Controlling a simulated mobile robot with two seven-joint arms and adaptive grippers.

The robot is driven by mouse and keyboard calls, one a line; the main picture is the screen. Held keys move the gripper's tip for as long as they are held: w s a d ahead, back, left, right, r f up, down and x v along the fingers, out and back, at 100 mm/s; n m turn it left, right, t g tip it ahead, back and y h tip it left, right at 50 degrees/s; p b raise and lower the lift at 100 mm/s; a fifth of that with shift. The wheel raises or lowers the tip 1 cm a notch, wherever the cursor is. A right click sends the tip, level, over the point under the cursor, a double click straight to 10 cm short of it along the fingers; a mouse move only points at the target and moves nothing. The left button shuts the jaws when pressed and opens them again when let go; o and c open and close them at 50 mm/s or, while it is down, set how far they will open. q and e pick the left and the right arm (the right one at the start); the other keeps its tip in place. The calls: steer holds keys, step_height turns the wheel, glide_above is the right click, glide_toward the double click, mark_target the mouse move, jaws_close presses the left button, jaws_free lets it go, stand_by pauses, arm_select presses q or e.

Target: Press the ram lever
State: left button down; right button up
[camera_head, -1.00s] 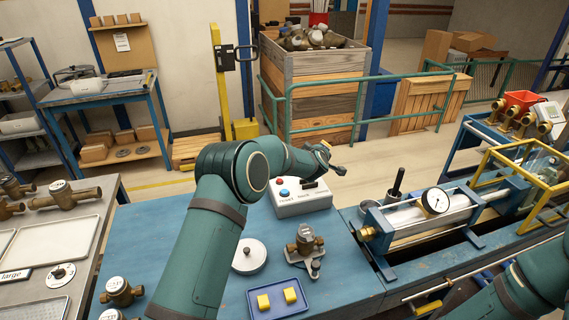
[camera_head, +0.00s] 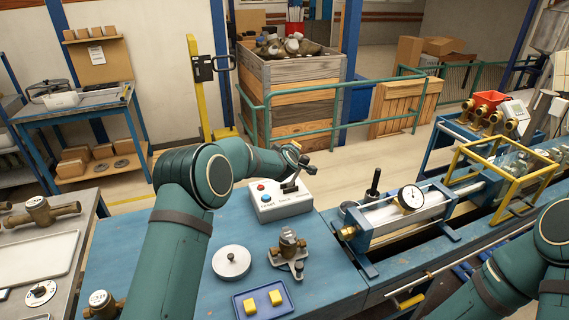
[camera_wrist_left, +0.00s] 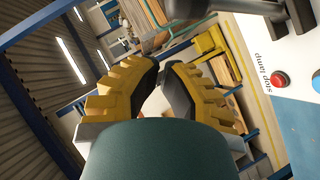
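A white control box (camera_head: 268,208) with a red and a blue button stands at the back of the blue bench. A black lever (camera_head: 291,186) is on its right part; I take it for the ram lever, though its label is unreadable. My left gripper (camera_head: 305,163) is just above and behind this lever; whether they touch cannot be told. In the left wrist view, the left gripper's yellow-ridged fingers (camera_wrist_left: 161,68) nearly meet at the tips with nothing seen between them. The box (camera_wrist_left: 293,50) and dark lever (camera_wrist_left: 205,16) lie at upper right. My right gripper is out of view.
A cylinder rig with a round gauge (camera_head: 411,197) stands right of the box, with another black upright handle (camera_head: 374,181) beside it. A brass meter (camera_head: 288,245), a round lid (camera_head: 231,262) and a blue tray (camera_head: 263,300) with yellow blocks lie in front.

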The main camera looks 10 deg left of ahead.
arm_select(q)
steer(key=b+v, duration=0.1)
steer(key=v, duration=0.8)
steer(key=shift+d, duration=0.25)
steer(key=shift+s+r, duration=0.1)
steer(key=shift+r, duration=0.05)
steer(key=shift+d, duration=0.1)
